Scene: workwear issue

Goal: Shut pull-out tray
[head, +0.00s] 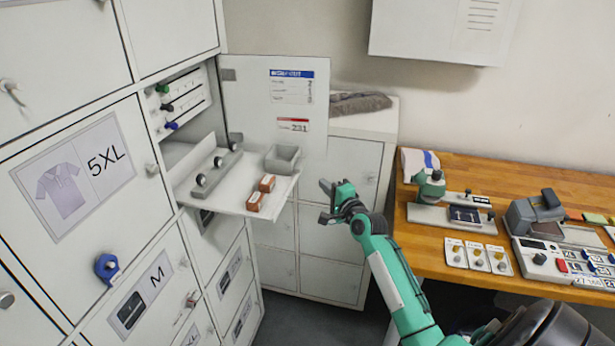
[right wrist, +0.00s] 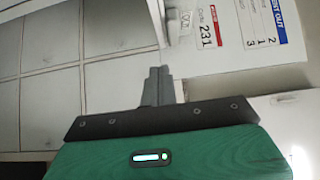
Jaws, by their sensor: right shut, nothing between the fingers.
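The pull-out tray (head: 235,193) is a white shelf sticking out of an open compartment in the locker wall. My right gripper (head: 326,200) is shut and empty. It is just right of the tray's outer end, apart from it in the head view. In the right wrist view its closed fingers (right wrist: 158,85) point toward grey cabinet fronts. My left gripper is not in view.
The compartment's open door (head: 275,105) stands behind the tray, with labels on it. Low grey cabinets (head: 335,225) are behind my gripper. A wooden bench (head: 420,250) with devices and cards is at the right.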

